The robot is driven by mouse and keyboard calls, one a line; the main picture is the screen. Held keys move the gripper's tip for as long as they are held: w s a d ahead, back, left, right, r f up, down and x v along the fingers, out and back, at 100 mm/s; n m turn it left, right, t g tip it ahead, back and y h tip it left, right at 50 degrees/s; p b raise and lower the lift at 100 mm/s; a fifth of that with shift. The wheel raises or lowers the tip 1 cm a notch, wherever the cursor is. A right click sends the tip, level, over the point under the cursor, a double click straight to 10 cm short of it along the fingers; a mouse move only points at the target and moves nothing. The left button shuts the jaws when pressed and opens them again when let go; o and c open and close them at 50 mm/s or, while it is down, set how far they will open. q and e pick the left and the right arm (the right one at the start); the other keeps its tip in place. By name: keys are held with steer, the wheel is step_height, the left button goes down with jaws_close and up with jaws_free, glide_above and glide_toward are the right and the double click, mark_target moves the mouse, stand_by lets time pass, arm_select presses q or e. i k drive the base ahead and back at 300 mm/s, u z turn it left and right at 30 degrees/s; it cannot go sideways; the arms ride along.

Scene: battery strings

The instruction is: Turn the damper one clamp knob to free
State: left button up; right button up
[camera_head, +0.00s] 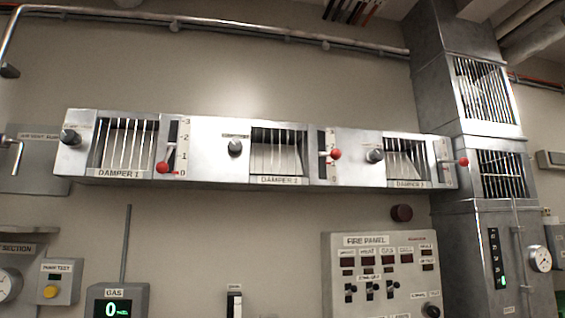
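The damper one unit (127,147) is at the left end of a long metal panel, labelled "DAMPER 1", with a slatted window. Its dark round clamp knob (70,137) sits at the left of that window, under a small label too small to read. Its red-ended lever (163,167) is near the 0 mark of the scale on the right of the window. No gripper or arm of mine is in view, and nothing touches the knob.
Similar knobs belong to damper two (235,147) and the third damper (375,155). Below are a gas meter (117,304) and a fire panel (380,275). A metal duct (450,200) stands at right. A pipe (200,22) runs above. Wall space directly below the dampers is mostly clear.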

mark_target(69, 137)
steer(key=z, duration=3.5)
steer(key=k, duration=2.95)
steer(key=u, duration=2.15)
